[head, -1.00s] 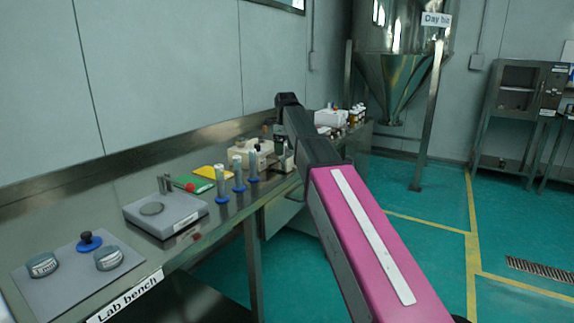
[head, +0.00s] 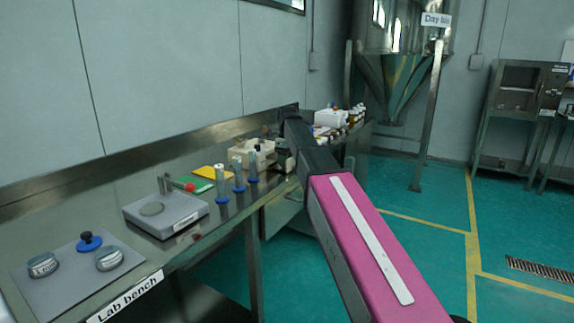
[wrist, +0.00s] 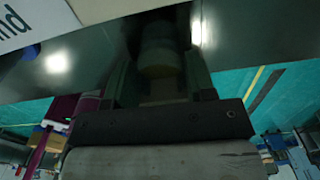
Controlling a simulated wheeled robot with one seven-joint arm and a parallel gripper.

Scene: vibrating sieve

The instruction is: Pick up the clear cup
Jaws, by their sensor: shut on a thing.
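In the wrist view, a dim, pale yellowish round cup-like thing (wrist: 157,52) stands between the fingers of my gripper (wrist: 158,72). I take it for the clear cup; the shade makes its edges and clearness hard to see. The fingers are shut on it, one on each side. In the head view, my arm reaches over the far part of the lab bench (head: 112,208), and it hides the gripper and the cup there.
On the bench are a scale (head: 180,215), several blue-based cylinders, a beige tray (head: 240,150) and a white box (head: 330,118). Small bottles (head: 356,113) stand at the far end. The wall runs close behind the bench. Open floor lies to the right.

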